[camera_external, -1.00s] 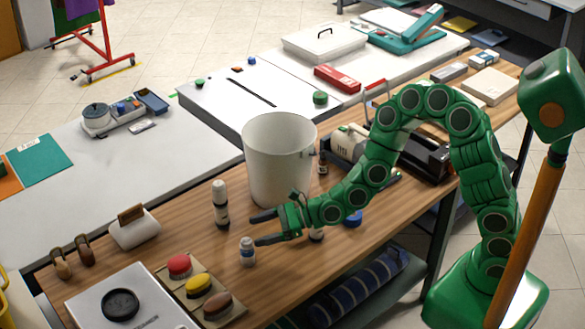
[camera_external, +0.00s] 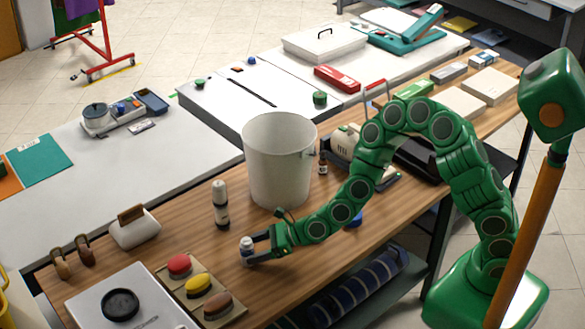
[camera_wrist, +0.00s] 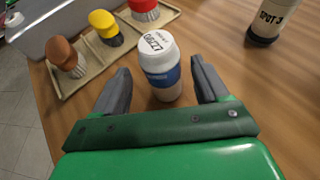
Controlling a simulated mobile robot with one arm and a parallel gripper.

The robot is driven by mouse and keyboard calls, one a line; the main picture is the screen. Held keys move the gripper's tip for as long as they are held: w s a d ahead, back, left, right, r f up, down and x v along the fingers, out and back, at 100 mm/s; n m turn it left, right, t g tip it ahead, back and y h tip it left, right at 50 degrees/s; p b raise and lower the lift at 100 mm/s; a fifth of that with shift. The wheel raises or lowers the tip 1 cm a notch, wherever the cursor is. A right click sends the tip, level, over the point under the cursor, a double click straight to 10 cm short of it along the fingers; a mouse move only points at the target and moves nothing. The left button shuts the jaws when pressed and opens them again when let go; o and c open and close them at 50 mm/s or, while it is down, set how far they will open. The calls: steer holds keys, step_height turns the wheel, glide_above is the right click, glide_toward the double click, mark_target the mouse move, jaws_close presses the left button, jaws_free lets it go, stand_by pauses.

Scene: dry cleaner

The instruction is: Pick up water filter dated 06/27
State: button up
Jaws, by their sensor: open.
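A small white bottle with a blue band (camera_wrist: 162,76), apparently the water filter, stands upright on the wooden table. Its white cap has dark lettering that I cannot read surely. It also shows in the external view (camera_external: 246,246). My gripper (camera_wrist: 158,70) is open, with one finger on each side of the bottle and gaps visible between fingers and bottle. In the external view my gripper (camera_external: 247,251) is low over the table at the bottle. The bottle's lower part is partly hidden there by the fingers.
A dark-labelled bottle (camera_external: 221,204) stands behind, marked "SPOT 3" in the wrist view (camera_wrist: 268,18). A white bucket (camera_external: 279,165) stands farther back. A tray of red, yellow and brown-topped brushes (camera_external: 199,285) lies in front. A white block holder (camera_external: 135,230) is to the left.

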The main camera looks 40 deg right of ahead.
steer(key=shift+x, duration=2.25)
steer(key=shift+w, duration=0.1)
steer(key=shift+c, duration=0.5)
steer(key=c, duration=1)
steer(key=shift+r, duration=0.15)
